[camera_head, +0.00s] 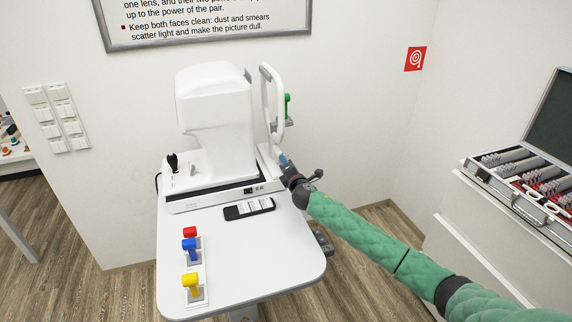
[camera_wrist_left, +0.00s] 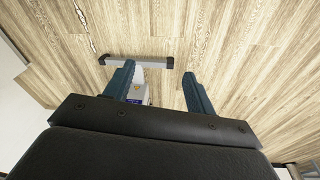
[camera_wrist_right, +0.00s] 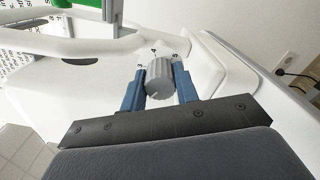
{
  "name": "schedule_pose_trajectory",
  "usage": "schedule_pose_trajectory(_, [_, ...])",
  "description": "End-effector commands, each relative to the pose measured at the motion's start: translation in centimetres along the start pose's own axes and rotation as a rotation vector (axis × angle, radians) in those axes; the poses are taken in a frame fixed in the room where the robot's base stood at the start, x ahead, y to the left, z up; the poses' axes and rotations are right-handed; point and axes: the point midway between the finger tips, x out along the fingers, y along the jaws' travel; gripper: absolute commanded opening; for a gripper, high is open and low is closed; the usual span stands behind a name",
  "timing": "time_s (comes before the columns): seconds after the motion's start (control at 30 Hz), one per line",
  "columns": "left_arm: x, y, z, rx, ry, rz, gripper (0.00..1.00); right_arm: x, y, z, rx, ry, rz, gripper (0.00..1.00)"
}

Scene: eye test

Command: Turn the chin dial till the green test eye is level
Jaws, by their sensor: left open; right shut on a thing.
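The chin dial (camera_wrist_right: 160,78) is a grey ribbed knob on the white chin-rest frame of the eye machine (camera_head: 215,110). My right gripper (camera_head: 284,160) is at the lower right of that machine. In the right wrist view its two blue fingers (camera_wrist_right: 160,84) are shut on the dial, one on each side. The dial is hidden in the head view. The green test eye (camera_head: 287,105) is at the head-rest frame; only its edge shows, so I cannot tell its level. My left gripper (camera_wrist_left: 156,80) is open and empty, above the floor, and out of the head view.
The white table (camera_head: 265,240) bears a black phone-like device (camera_head: 249,208) and red (camera_head: 190,232), blue (camera_head: 189,244) and yellow (camera_head: 190,281) pieces. An open lens case (camera_head: 505,205) lies on the cabinet at right. A wall socket (camera_wrist_right: 288,63) is at right in the right wrist view.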

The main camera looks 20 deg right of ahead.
Motion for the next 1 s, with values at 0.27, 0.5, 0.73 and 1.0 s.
schedule_pose_trajectory(0.27, [0.1, 0.0, 0.0, 0.000, 0.000, 0.000, 0.56, -0.1, -0.2, -0.3, -0.003, 0.003, -0.001, 0.08])
schedule_pose_trajectory(0.5, [0.1, 0.0, 0.1, 0.000, -0.001, 0.000, 0.56, -0.1, -0.1, -0.2, -0.002, 0.003, -0.001, 0.52])
schedule_pose_trajectory(0.73, [0.1, 0.0, 0.1, 0.000, -0.001, 0.000, 0.56, -0.1, -0.1, -0.1, -0.002, 0.002, -0.001, 0.52])
schedule_pose_trajectory(1.0, [-2.1, 0.2, -0.2, 0.000, 0.006, 0.003, 0.56, -2.5, -0.3, -0.2, -0.003, 0.003, 0.000, 0.52])
